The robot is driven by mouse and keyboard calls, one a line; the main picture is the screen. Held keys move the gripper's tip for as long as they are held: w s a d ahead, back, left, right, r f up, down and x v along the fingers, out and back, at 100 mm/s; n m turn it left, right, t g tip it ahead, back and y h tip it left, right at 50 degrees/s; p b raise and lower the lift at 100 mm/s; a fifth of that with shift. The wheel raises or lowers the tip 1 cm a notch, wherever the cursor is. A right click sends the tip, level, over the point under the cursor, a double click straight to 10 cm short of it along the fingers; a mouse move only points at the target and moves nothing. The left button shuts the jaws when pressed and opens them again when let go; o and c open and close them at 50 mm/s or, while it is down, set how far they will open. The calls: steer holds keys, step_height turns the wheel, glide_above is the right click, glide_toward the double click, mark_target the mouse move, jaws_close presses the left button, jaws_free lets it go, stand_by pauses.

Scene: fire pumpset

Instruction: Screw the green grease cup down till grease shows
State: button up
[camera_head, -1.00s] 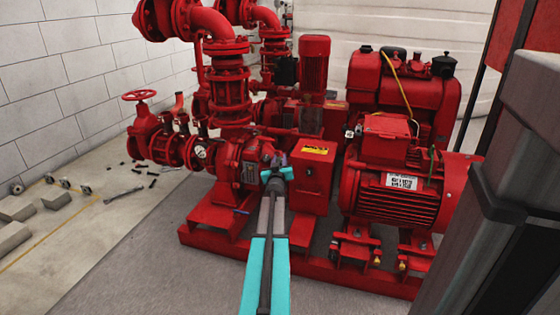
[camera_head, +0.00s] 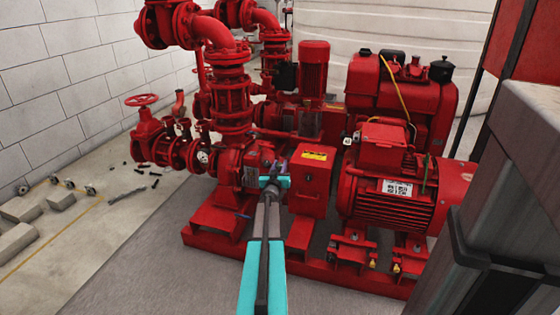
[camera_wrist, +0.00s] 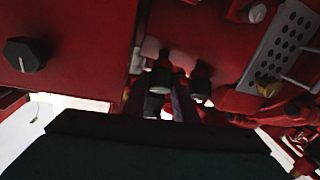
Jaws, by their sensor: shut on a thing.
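My gripper (camera_head: 281,163) is at the red pump (camera_head: 250,165), beside the red box with the yellow label. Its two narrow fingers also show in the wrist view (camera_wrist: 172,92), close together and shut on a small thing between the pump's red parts. That thing is at the grease cup's place, but the fingers and shadow hide most of it, and I cannot make out its green colour. No grease can be seen. Two small dark round parts (camera_wrist: 201,80) show near the fingertips.
The red box (camera_head: 312,180) stands close right of my gripper, and the red motor (camera_head: 395,205) is further right. Loose blocks (camera_head: 18,235) lie on the floor at left.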

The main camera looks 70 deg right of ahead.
steer(key=shift+m+g+p, duration=0.9)
steer(key=shift+m+p, duration=0.2)
steer(key=shift+p, duration=1.7)
steer(key=m+g+p, duration=0.3)
steer(key=p, duration=0.3)
steer(key=shift+m+p, duration=0.3)
steer(key=shift+m, duration=0.1)
steer(key=shift+r+m+g+p, duration=0.1)
steer(key=shift+m+g+p, duration=0.2)
steer(key=m+g+y+p, duration=0.1)
steer(key=m+g+p, duration=0.2)
steer(key=m+p, duration=0.1)
steer(key=shift+m+p, duration=0.3)
steer(key=shift+p, duration=0.2)
steer(key=shift+s+m+g+y+p, duration=0.1)
steer(key=shift+m+g+y+p, duration=0.5)
steer(key=shift+m+g+p, duration=0.5)
steer(key=shift+a+f+m, duration=0.1)
steer(key=shift+f+m, duration=0.1)
steer(key=shift+m, duration=0.1)
steer(key=o, duration=0.8)
steer(key=shift+c, duration=0.2)
steer(key=shift+r, duration=0.1)
